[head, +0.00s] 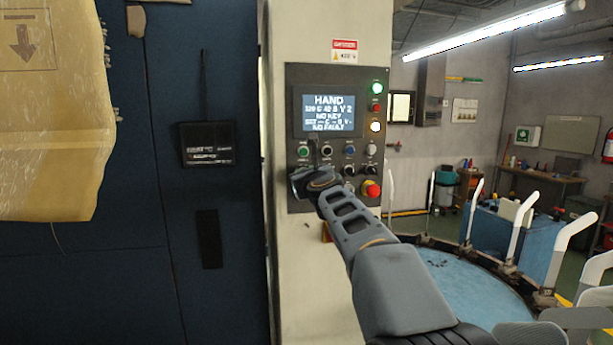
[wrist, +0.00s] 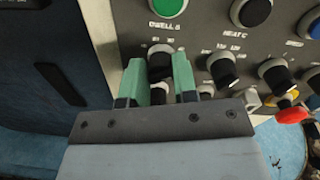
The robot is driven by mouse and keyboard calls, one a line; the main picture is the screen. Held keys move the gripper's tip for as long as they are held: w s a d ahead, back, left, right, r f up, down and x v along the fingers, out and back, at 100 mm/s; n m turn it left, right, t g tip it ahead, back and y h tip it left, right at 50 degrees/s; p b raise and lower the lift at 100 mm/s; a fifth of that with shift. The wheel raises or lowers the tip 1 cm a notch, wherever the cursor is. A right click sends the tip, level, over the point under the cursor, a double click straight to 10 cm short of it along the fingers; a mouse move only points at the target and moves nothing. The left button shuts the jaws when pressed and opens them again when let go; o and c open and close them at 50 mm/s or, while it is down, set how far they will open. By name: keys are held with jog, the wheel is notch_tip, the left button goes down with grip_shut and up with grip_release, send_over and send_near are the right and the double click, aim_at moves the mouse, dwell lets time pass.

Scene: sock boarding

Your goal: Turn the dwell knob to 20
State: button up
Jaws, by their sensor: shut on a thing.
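The dwell knob (wrist: 160,60) is a black knob with a pale rim under the "DWELL S" label on the grey control panel (head: 294,90). In the wrist view the two green fingers of my gripper (wrist: 162,80) stand on either side of it and are shut on it. In the head view my gripper (head: 312,182) is at the panel's lower left and hides the knob. Small scale marks show above the knob, but I cannot read its setting. The panel's screen (head: 328,112) reads "HAND", "NO KEY" and "NO FAULT"; its other lines are too small to read surely.
Right of the dwell knob are the heat knob (wrist: 222,66), another black knob (wrist: 275,75) and a red emergency stop (head: 371,190). A green button (wrist: 167,7) is just above. Several white sock boards (head: 516,230) stand around a blue round table at right.

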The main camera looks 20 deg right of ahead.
jog(key=shift+n, duration=0.3)
jog(key=shift+c, duration=0.3)
jog(key=shift+a+r+n+g+h+p, duration=0.15)
jog(key=shift+n+p, duration=0.3)
jog(key=shift+n, duration=3.2)
jog(key=shift+d+f+n+g+h+p, duration=0.15)
jog(key=shift+n+p, duration=0.25)
jog(key=shift+n, duration=3.25)
jog(key=shift+r, duration=0.1)
jog(key=o, duration=0.9)
jog(key=shift+a, duration=0.1)
jog(key=s+a, duration=0.2)
jog(key=s, duration=1.1)
jog(key=shift+s+a+r, duration=0.15)
jog(key=shift+s+a, duration=0.15)
